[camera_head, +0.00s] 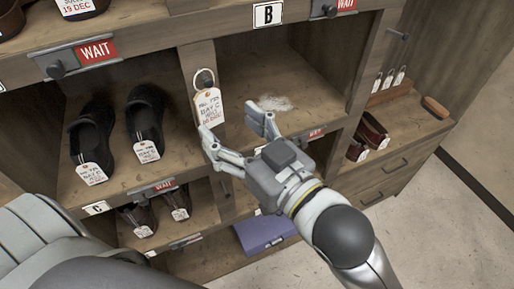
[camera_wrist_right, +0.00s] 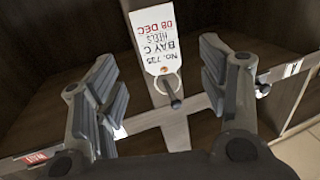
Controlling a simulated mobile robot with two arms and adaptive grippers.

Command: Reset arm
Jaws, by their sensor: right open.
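My right gripper (camera_head: 232,122) is open in front of the shelf unit, beside the post between two compartments. A white paper tag (camera_head: 209,106) with red and black print hangs by a ring from that post. In the right wrist view, the tag (camera_wrist_right: 157,42) shows between the two spread fingers of my right gripper (camera_wrist_right: 160,68), with its ring by a dark peg (camera_wrist_right: 174,98). The fingers do not close on it. My left gripper is not in view; a grey part of my own body fills the lower left of the head view.
Black shoes (camera_head: 146,122) with tags stand in the compartment left of the post. The compartment (camera_head: 310,78) under plate B holds no shoes, only a pale patch. Brown shoes (camera_head: 368,137) stand at right. A purple box (camera_head: 264,232) lies low down. Floor is free at right.

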